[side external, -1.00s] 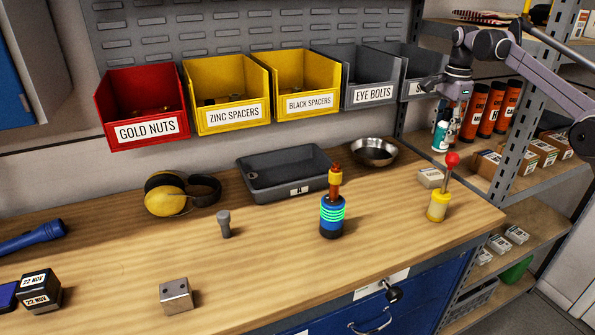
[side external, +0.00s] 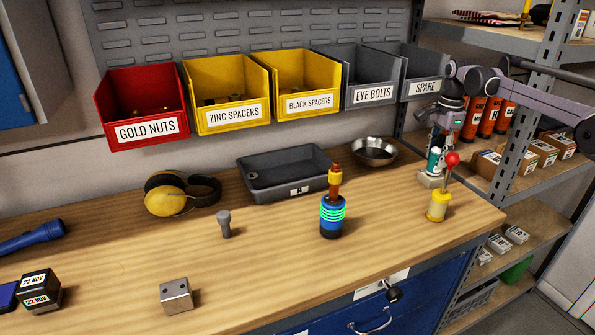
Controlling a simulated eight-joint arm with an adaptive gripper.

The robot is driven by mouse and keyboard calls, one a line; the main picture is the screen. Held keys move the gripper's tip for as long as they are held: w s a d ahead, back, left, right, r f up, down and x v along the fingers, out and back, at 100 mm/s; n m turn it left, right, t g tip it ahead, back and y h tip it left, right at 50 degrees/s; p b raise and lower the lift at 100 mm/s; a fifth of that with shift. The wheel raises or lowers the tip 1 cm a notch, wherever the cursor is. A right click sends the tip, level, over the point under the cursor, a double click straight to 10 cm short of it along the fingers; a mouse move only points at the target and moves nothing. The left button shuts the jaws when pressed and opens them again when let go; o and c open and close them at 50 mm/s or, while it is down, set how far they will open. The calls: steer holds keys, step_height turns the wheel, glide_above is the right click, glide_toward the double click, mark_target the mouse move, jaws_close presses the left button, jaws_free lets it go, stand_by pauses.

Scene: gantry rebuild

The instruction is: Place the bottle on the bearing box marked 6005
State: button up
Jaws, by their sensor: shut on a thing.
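A teal bottle (side external: 434,160) stands upright at the right end of the bench, held in my gripper (side external: 438,143). My gripper is shut on its upper part and points down. The bottle's base is at a small white box (side external: 427,181) on the bench. I cannot tell whether the base touches the box top. The box's marking is too small to read, and a red-knobbed yellow thing partly covers this area.
The red-knobbed yellow thing (side external: 438,205) stands just in front of the box. A metal bowl (side external: 374,152) and a grey tray (side external: 283,190) are to the left. A blue-and-black object (side external: 332,220) stands mid-bench. Shelves with cardboard boxes (side external: 540,154) and small white boxes (side external: 517,234) are at right.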

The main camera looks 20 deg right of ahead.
steer(key=shift+f, duration=0.1)
steer(key=o, duration=1.2)
